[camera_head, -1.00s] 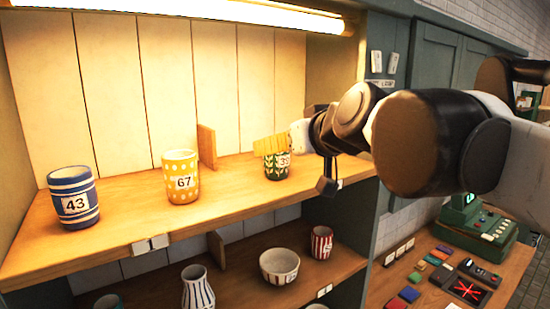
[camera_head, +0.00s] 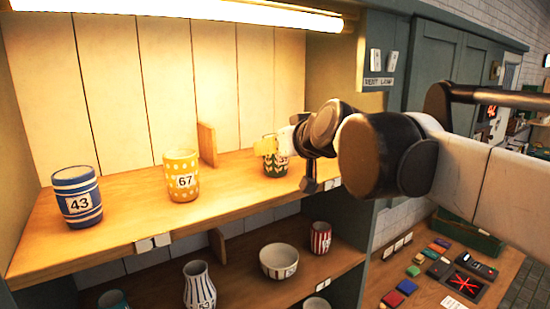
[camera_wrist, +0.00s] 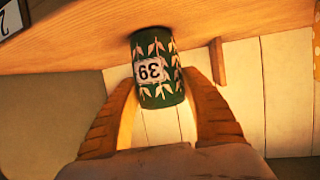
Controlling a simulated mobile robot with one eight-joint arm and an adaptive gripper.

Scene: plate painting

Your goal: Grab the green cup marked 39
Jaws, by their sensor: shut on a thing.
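The green cup marked 39 (camera_wrist: 157,85) has a white leaf pattern and shows upside down in the wrist view, standing against the wooden shelf. In the head view the green cup (camera_head: 274,164) is at the right end of the upper shelf, partly hidden by my gripper (camera_head: 268,146). In the wrist view my gripper (camera_wrist: 160,104) has one yellow ribbed finger on each side of the cup, shut on it near the rim. The cup looks upright on the shelf; I cannot tell any gap beneath it.
On the upper shelf (camera_head: 240,190) stand a yellow dotted cup marked 67 (camera_head: 182,176) and a blue striped cup marked 43 (camera_head: 78,197). A small wooden divider (camera_head: 207,145) stands behind. The lower shelf holds a bowl (camera_head: 279,261), a striped vase (camera_head: 199,287) and a red striped cup (camera_head: 320,238).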

